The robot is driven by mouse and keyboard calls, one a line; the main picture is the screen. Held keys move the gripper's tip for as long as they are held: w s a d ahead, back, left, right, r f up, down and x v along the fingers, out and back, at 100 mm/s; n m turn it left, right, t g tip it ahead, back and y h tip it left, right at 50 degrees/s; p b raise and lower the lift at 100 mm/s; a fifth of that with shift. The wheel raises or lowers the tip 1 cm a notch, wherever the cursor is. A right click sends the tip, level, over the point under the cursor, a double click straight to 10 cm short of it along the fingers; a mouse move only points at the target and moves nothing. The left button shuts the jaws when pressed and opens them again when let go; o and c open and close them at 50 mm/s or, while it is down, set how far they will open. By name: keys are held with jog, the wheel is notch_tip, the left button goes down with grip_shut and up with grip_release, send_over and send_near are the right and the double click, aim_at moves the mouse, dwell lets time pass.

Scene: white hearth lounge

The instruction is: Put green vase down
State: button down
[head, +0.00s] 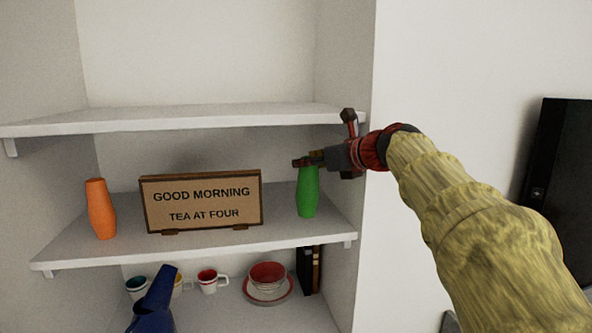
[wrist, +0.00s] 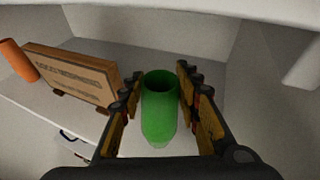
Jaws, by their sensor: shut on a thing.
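The green vase (head: 307,192) is upright at the right end of the middle shelf (head: 275,232). Its base is at or very near the shelf top; I cannot tell if it touches. My gripper (head: 308,160) reaches in from the right and is shut on the vase near its top. In the wrist view the vase (wrist: 160,105) sits between the two fingers of the gripper (wrist: 160,80), with its open mouth showing.
A wooden sign (head: 202,200) stands left of the vase, with an orange vase (head: 100,209) beyond it. The upper shelf (head: 200,120) is close above my gripper. Mugs, a red bowl (head: 267,275) and a dark blue object (head: 155,300) show below. The side wall is close right.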

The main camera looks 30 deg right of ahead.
jog(key=w+f, duration=0.3)
jog(key=w, duration=0.2)
jog(key=shift+a+f+p, duration=0.15)
jog(key=shift+a+p, duration=0.2)
jog(key=shift+p, duration=0.1)
jog(key=shift+w+f, duration=0.1)
jog(key=c, duration=1.3)
grip_release()
jog(key=shift+f, duration=0.1)
jog(key=shift+o, duration=0.2)
jog(key=shift+w, duration=0.1)
jog(key=b+v, duration=0.2)
jog(key=v, duration=1)
